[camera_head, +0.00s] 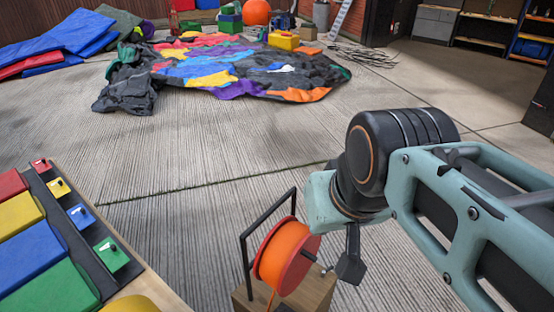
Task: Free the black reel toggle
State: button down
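An orange reel (287,252) with red flanges stands in a black frame (246,240) on a wooden block (318,292), at the bottom centre of the head view. A small black piece (327,270), which looks like the reel toggle, sticks out from the reel's right face. I cannot tell how it is held. My gripper (350,262) hangs down just right of this piece, with a small gap between them in the picture. Only one dark finger shows clearly; the rest is hidden, so its opening is unclear.
A bench at lower left bears red, yellow, blue (28,258) and green blocks beside a dark strip of small coloured units (81,216). A crumpled multicoloured castle sheet (215,68) lies on the floor at the back. The concrete floor between is clear.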

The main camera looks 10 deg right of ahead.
aim_at(331, 267)
jog(key=i+l+z, duration=0.1)
jog(key=z, duration=0.2)
jog(key=i+l+z, duration=0.1)
jog(key=z, duration=0.15)
jog(key=k, duration=0.6)
jog(key=i+l+u, duration=0.1)
jog(key=i+l, duration=0.15)
jog(key=i+l+u, duration=0.25)
jog(key=i+l, duration=0.15)
jog(key=l, duration=0.25)
jog(key=i+l+u, duration=0.25)
jog(key=l, duration=0.4)
jog(key=i+l+u, duration=0.15)
jog(key=l, duration=0.25)
jog(key=i+l+u, duration=0.1)
jog(key=i+l, duration=0.15)
jog(key=k+l+u, duration=0.2)
jog(key=l, duration=0.35)
jog(key=i, duration=0.1)
